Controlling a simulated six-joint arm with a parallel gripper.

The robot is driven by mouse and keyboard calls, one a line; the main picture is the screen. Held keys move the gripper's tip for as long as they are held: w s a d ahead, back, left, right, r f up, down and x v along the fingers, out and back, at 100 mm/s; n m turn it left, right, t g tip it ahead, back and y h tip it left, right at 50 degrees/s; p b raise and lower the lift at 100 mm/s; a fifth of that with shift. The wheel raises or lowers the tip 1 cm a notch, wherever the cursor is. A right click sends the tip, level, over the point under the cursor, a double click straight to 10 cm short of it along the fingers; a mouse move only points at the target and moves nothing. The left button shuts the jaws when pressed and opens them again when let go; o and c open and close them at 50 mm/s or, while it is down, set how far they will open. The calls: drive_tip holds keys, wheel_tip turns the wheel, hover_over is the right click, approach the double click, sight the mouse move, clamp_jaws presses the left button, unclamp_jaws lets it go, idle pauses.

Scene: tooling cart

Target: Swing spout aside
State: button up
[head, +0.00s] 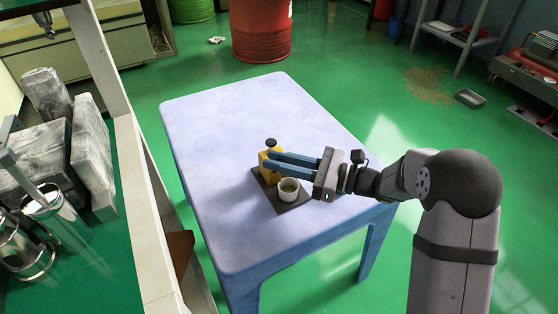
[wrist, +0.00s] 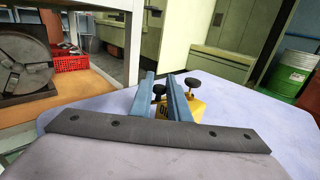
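A yellow dispenser body (head: 266,173) with a black knob (head: 271,142) on top stands on a dark square plate (head: 295,207) on the table. A small white cup (head: 289,190) stands on the plate beside it, toward the front right. My gripper (head: 267,159) reaches in from the right, its two blue fingers at the dispenser's upper part, below the knob. In the wrist view the fingers (wrist: 160,78) have a gap between them. A small black knob (wrist: 159,90) shows in that gap, and the yellow body (wrist: 197,108) lies partly behind the right finger. I cannot make out the spout clearly.
The pale blue table (head: 225,115) is otherwise clear. A shelf unit with wrapped blocks and metal jars (head: 50,205) stands close at the left. A red drum (head: 261,30) stands behind the table.

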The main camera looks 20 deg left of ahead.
clamp_jaws()
drive_tip(key=shift+t, duration=0.3)
drive_tip(key=shift+s+a+m+t+h+b, duration=0.1)
drive_tip(key=shift+a+m+t+h+b, duration=0.4)
drive_tip(key=shift+m+t, duration=0.95)
drive_tip(key=shift+w+a+m+t+h+b, duration=0.1)
drive_tip(key=shift+a+m+t+h+b, duration=0.15)
drive_tip(key=shift+m+t+h, duration=1.1)
drive_tip(key=shift+s+a+m+t+y+b, duration=0.1)
drive_tip(key=shift+a+m+t+b, duration=0.5)
drive_tip(key=shift+t, duration=1.5)
drive_tip(key=shift+d+m, duration=0.25)
drive_tip(key=shift+m, duration=0.05)
